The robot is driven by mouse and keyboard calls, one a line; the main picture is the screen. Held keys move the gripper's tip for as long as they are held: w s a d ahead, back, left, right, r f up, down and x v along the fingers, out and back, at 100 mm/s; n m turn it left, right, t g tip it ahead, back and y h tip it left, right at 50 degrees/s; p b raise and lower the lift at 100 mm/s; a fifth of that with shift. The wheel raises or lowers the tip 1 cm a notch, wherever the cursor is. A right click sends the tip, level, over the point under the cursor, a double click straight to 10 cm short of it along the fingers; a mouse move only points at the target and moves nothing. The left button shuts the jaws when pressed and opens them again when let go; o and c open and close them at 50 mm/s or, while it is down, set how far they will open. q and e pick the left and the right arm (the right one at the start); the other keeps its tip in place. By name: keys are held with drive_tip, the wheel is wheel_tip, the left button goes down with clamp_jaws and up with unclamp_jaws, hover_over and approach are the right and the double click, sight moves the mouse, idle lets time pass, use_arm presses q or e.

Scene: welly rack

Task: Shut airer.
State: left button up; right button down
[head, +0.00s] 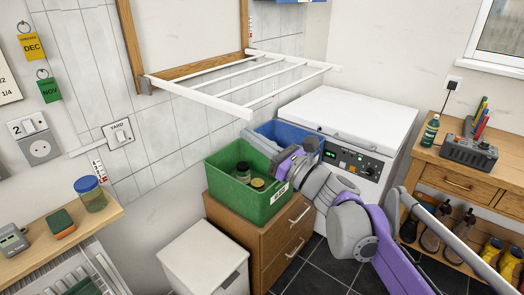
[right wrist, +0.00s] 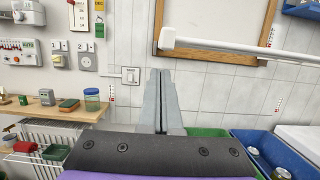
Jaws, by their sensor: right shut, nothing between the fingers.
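The airer is a wooden frame (head: 194,72) on the wall with a white slatted rack (head: 200,96) hinged out from it, roughly level, over the crates. In the right wrist view, the rack's front bar (right wrist: 235,46) runs rightward from a white end cap, above and to the right of my fingertips. My right gripper (head: 250,136) is shut and empty. It points towards the wall below the rack's front corner, apart from the bar as far as I can tell. The closed fingers also show in the right wrist view (right wrist: 160,72). My left gripper is not in view.
A green crate (head: 225,182) with jars and a blue crate (head: 305,140) lie under the rack, the green one on a wooden drawer unit (head: 240,225). A white chest appliance (head: 350,110) stands right. A shelf (head: 85,238) with a jar is left.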

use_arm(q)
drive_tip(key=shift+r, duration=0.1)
use_arm(e)
drive_tip(key=shift+r, duration=0.85)
